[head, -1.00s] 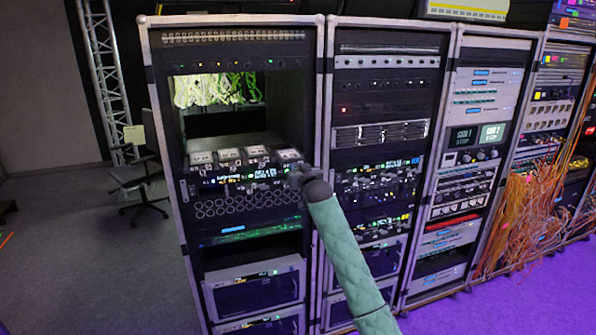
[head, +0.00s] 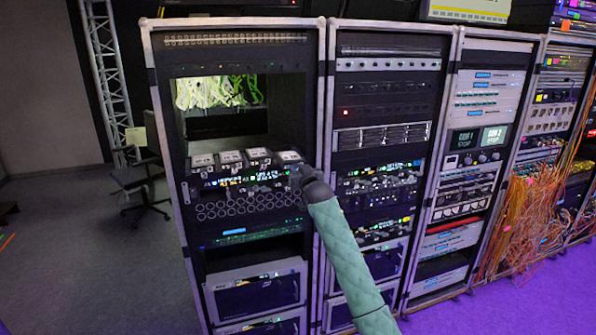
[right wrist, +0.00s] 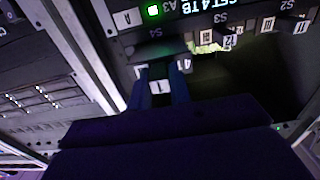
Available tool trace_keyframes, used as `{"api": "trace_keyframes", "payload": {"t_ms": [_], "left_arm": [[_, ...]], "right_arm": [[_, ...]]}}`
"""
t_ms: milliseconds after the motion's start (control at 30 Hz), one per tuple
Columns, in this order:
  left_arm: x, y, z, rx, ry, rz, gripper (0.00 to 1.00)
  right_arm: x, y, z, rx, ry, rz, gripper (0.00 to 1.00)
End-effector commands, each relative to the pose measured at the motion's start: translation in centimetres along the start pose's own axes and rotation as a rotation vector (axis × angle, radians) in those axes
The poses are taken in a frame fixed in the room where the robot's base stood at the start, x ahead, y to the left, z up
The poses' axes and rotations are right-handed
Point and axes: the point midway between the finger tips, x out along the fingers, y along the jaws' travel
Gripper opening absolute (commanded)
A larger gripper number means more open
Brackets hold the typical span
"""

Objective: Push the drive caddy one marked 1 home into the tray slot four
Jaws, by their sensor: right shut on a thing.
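My right gripper (right wrist: 158,92) is shut on the drive caddy marked 1 (right wrist: 157,87). In the right wrist view its blue fingers lie on both sides of the caddy's white label. How deep the caddy sits in slot four cannot be told. In the head view the right gripper (head: 299,175) is at the right end of the tray front (head: 243,183), in the leftmost rack, and its fingertips are hard to make out. My left gripper is not in view.
Several other white-labelled caddies (head: 230,158) stand in a row along the tray. An open bay with pale green cables (head: 220,92) lies above them. The rack's right upright (head: 321,110) is close to my right gripper. More racks stand to the right.

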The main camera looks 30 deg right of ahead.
Motion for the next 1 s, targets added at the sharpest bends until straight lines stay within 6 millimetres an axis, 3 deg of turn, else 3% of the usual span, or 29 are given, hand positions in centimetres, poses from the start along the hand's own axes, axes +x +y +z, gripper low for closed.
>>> {"api": "trace_keyframes", "payload": {"t_ms": [1000], "left_arm": [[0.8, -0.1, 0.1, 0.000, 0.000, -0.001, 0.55]], "right_arm": [[4.7, 0.0, -0.1, 0.001, 0.002, 0.000, 0.00]]}}
